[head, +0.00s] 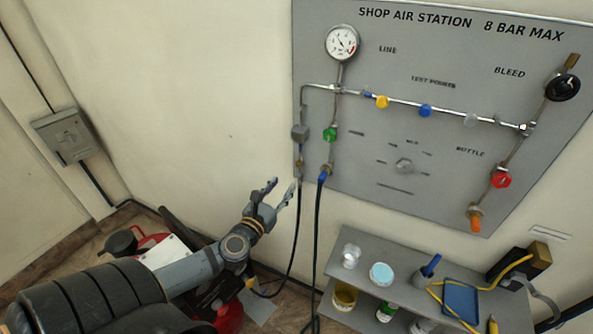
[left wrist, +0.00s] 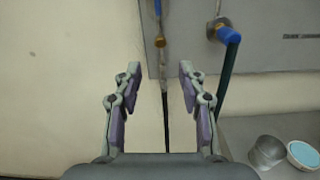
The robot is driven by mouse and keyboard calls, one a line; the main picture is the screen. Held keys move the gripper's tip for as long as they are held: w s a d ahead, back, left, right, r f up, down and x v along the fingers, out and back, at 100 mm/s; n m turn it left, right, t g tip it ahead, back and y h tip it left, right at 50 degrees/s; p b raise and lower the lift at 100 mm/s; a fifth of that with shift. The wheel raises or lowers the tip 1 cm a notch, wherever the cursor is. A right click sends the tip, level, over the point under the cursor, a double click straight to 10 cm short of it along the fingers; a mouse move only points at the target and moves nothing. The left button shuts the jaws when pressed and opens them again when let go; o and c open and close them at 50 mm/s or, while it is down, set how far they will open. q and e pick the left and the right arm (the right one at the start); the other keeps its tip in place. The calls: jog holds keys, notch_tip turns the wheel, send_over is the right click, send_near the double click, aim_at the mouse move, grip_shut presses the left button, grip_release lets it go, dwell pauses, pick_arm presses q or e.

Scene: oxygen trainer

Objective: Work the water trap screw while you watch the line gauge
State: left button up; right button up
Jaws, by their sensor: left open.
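The line gauge (head: 342,42) is a round white dial with a dark needle, at the upper left of the grey panel. Below it hangs a grey block (head: 300,132), seemingly the water trap, with a small brass piece (head: 299,165), perhaps its screw, underneath. The brass piece also shows in the left wrist view (left wrist: 160,42), centred beyond the fingertips. My left gripper (head: 281,188) is open and empty, below and a little left of the brass piece, and apart from it. The needle's exact reading is too small to tell. My right gripper is not seen.
A green knob (head: 330,134) and a blue hose fitting (head: 323,176) are close on the right. Dark hoses hang by my fingers. A grey shelf (head: 340,238) with jars stands lower right.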

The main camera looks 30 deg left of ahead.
aim_at(297, 166)
pick_arm(q)
jog(key=w, duration=0.2)
jog(key=w+p, duration=0.1)
jog(key=w, duration=0.2)
jog(key=w+a+p, duration=0.1)
jog(key=w, duration=0.2)
jog(key=shift+r, duration=0.1)
jog(key=shift+w+a, duration=0.1)
jog(key=shift+w, duration=0.4)
jog(key=shift+c, duration=0.4)
grip_shut()
